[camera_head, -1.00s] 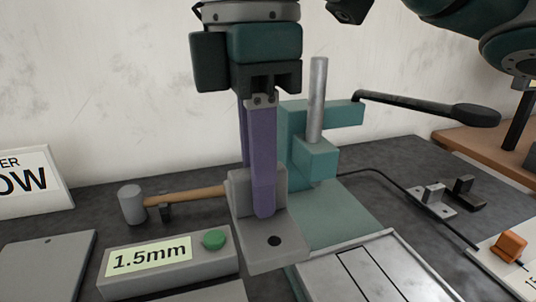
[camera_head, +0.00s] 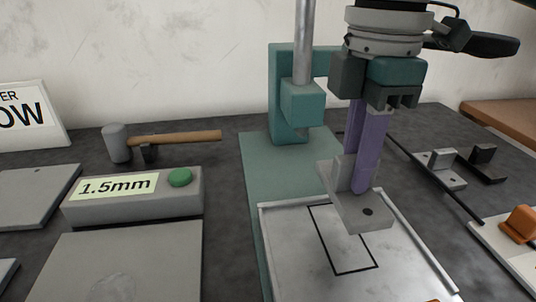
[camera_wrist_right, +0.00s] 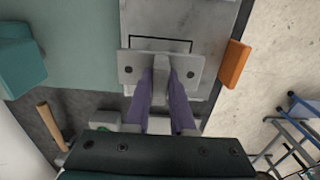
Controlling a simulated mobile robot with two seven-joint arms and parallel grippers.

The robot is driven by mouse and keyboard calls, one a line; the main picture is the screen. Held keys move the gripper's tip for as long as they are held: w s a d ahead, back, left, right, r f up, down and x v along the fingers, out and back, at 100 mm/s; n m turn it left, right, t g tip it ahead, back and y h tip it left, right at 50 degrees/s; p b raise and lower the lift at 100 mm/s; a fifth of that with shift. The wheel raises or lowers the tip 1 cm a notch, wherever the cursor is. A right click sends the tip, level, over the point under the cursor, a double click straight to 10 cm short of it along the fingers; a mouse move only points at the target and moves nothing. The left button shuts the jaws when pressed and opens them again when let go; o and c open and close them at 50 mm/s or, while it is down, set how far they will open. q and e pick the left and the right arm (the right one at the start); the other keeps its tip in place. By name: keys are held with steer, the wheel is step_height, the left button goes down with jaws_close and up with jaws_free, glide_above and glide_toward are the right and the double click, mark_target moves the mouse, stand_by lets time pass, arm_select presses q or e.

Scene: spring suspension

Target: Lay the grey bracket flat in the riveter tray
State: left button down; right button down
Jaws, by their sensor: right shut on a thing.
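The grey bracket (camera_head: 357,204) is L-shaped, with one flange roughly level and one standing up. My right gripper (camera_head: 366,180), with purple fingers, is shut on the upright flange. In the head view the bracket hangs over the riveter tray (camera_head: 287,256), covering the right part of a black outline drawn there. The wrist view shows the bracket (camera_wrist_right: 185,66) from above, with a hole near each end, over the tray and partly inside the outline's span. A gap to the tray seems to remain; its size is unclear. My left gripper is out of view.
The teal riveter (camera_head: 287,105) with its steel column stands behind the tray. A mallet (camera_head: 175,138), a 1.5mm box (camera_head: 130,200) with a green button and a grey plate (camera_head: 125,268) lie left. An orange block (camera_head: 520,223) and a small grey fixture (camera_head: 440,170) are right.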

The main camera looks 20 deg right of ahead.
step_height(320, 180, down, 7)
steer(key=shift+r+b, duration=0.1)
steer(key=shift+b, duration=0.35)
steer(key=shift+f, duration=0.25)
steer(key=c, duration=0.8)
jaws_free()
steer(key=shift+o, duration=0.2)
step_height(320, 180, up, 12)
steer(key=shift+r+p, duration=0.2)
steer(key=shift+p, duration=0.6)
